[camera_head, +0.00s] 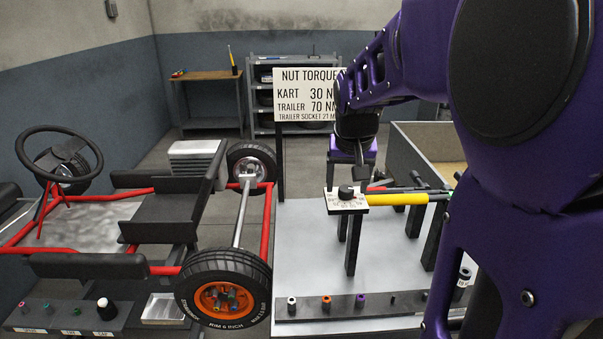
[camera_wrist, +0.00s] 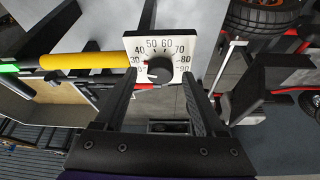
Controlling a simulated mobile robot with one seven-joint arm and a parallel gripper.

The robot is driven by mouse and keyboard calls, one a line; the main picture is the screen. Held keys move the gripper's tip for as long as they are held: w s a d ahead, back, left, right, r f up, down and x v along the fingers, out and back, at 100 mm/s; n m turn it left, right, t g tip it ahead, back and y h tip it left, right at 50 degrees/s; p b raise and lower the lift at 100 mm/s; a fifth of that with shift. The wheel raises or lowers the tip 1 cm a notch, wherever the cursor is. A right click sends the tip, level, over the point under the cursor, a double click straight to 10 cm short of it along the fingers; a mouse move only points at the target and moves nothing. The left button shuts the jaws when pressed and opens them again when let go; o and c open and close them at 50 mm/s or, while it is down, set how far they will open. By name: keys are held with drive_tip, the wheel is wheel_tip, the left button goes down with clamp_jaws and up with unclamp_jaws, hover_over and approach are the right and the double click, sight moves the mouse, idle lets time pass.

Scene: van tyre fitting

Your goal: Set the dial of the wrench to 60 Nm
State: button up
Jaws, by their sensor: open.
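The torque wrench lies level on posts, with a yellow handle (camera_head: 398,199) that also shows in the wrist view (camera_wrist: 85,61). At its end is a white dial plate (camera_wrist: 185,46) numbered from about 30 to 90, with a black knob (camera_wrist: 160,70) in its middle. A red mark on the knob's left side points near 30. In the head view the plate (camera_head: 335,205) and knob (camera_head: 346,192) stand at the workbench's back. My gripper (camera_head: 355,160) is above the plate. In the wrist view my gripper (camera_wrist: 160,78) is open, its fingers either side of the knob, with contact not visible.
A sign (camera_head: 303,95) reads kart 30 and trailer 70 Nm. A red kart (camera_head: 190,215) stands at left. Sockets sit in a rail (camera_head: 340,306) along the bench's front (camera_head: 310,250). Posts and other bars stand close around the wrench. A grey bin (camera_head: 430,140) is behind.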

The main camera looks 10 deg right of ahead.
drive_tip(key=shift+w+f, duration=0.1)
drive_tip(key=shift+f, duration=0.15)
clamp_jaws()
idle(0.3)
